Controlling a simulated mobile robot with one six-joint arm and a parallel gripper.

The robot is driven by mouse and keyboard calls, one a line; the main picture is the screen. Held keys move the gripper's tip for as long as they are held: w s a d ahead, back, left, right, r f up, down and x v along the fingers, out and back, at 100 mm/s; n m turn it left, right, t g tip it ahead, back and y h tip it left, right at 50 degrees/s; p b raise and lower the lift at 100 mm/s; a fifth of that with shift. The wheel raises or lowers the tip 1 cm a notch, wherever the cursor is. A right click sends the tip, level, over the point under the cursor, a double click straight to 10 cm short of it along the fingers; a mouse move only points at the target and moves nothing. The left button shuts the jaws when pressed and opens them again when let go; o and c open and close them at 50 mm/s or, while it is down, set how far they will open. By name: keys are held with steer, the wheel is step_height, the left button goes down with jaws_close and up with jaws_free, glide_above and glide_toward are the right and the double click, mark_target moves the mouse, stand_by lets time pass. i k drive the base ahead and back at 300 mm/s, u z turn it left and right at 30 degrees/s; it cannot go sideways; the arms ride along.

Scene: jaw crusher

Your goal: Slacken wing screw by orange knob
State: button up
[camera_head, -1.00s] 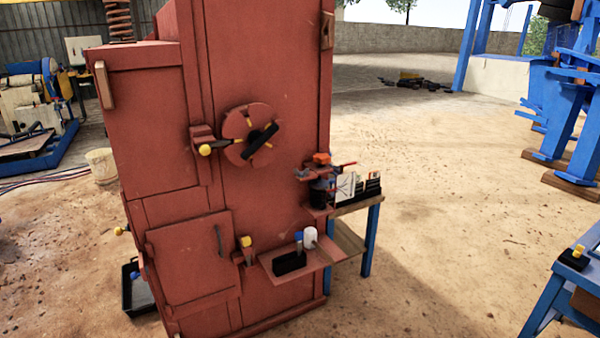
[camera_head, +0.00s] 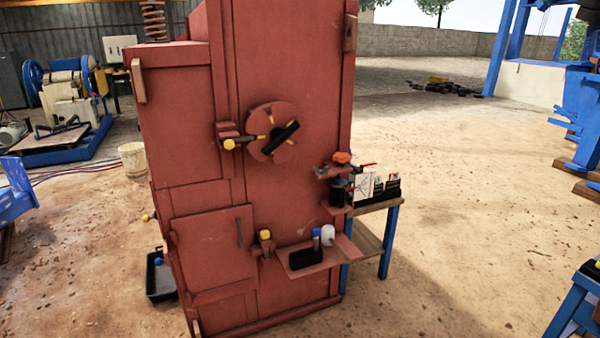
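The orange knob (camera_head: 342,157) sits on top of a small bracket assembly at the right edge of the red crusher body (camera_head: 300,80). A dark cylinder (camera_head: 337,190) is below it, and a thin red-tipped rod (camera_head: 362,165) points right beside it. I cannot make out the wing screw clearly at this size. My gripper is not in view.
A red disc with a black bar (camera_head: 272,132) and a yellow-knobbed latch (camera_head: 229,144) are on the crusher's front. A small shelf (camera_head: 318,268) holds a black box, a blue-capped item and a white cup. A blue-legged table (camera_head: 375,235) stands behind.

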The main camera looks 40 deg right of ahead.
mark_target(325, 170)
steer(key=u, duration=1.1)
steer(key=k, duration=1)
steer(key=z, duration=0.95)
steer(key=i, duration=1)
steer(key=u, duration=0.15)
